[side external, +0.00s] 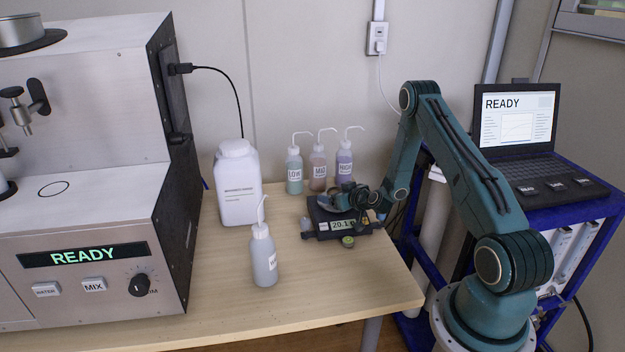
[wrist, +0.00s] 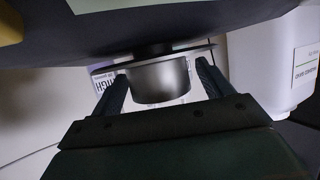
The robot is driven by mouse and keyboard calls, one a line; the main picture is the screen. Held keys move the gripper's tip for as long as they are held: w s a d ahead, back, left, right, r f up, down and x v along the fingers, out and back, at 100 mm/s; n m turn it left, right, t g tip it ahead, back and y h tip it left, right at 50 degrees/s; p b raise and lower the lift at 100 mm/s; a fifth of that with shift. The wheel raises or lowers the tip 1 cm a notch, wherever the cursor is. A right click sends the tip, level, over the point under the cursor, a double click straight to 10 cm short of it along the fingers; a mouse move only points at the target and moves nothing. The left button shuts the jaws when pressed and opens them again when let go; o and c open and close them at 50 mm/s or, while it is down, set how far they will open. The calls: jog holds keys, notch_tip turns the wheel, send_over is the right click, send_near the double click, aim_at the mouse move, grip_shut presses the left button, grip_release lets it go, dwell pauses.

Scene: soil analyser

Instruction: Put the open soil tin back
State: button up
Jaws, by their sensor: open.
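A small silvery round tin (wrist: 160,82) stands on the round pan (wrist: 196,48) of the dark balance in the wrist view, which looks upside down. My gripper (wrist: 163,76) is open, with one finger on each side of the tin; a gap shows beside it, at least on the right. In the side view my gripper (side external: 358,198) is low over the balance (side external: 324,216), whose display reads about 20.1. It largely hides the pan there, and I cannot make out the tin clearly. The tin's contents do not show.
Three wash bottles (side external: 317,170) stand behind the balance. A large white bottle (side external: 238,190) and a grey wash bottle (side external: 264,258) stand left of it. The analyser (side external: 90,200) fills the left and reads READY. A laptop (side external: 518,120) is at right. The table's front is clear.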

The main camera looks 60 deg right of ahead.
jog(key=c, duration=1.2)
jog(key=shift+r, duration=0.2)
notch_tip(320, 180, up, 20)
jog(key=shift+f, duration=0.15)
dwell(0.6)
